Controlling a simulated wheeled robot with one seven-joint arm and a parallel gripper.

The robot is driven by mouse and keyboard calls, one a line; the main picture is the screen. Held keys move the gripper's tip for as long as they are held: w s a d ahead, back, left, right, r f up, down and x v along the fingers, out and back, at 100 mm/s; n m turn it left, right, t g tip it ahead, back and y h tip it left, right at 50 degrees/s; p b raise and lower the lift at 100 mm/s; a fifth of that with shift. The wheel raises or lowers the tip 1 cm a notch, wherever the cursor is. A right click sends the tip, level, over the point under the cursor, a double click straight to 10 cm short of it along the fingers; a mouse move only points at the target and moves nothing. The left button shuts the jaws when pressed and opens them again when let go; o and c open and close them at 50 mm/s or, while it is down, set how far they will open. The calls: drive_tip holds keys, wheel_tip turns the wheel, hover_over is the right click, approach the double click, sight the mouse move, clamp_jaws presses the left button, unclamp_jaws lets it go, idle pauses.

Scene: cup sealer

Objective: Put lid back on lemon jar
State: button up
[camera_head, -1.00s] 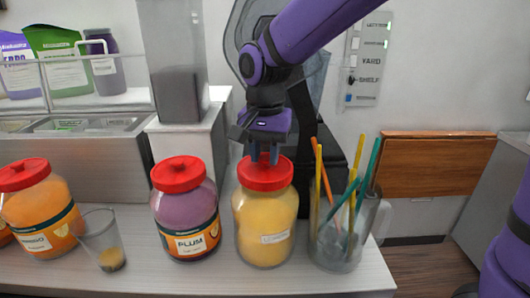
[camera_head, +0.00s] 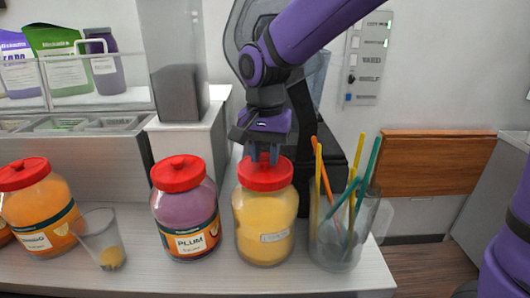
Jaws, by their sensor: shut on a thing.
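The lemon jar (camera_head: 264,225) is a clear jar of yellow content with a pale label, upright near the counter's front. Its red lid (camera_head: 265,176) sits on the jar's mouth and looks level; I cannot tell whether it is fully seated. My gripper (camera_head: 265,155) points straight down above the jar, shut on the lid's knob, which the fingers mostly hide.
The plum jar (camera_head: 185,215) with a red lid stands close at left. A tilted glass (camera_head: 101,240) and an orange jar (camera_head: 40,205) are farther left. A clear pitcher (camera_head: 335,245) with several colored straws stands close at right. A dark machine is behind.

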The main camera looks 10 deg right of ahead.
idle(0.4)
drive_tip(key=o, duration=1.5)
drive_tip(key=shift+r, duration=3.5)
clamp_jaws()
drive_tip(key=shift+f, duration=3.6)
drive_tip(key=shift+r, duration=0.1)
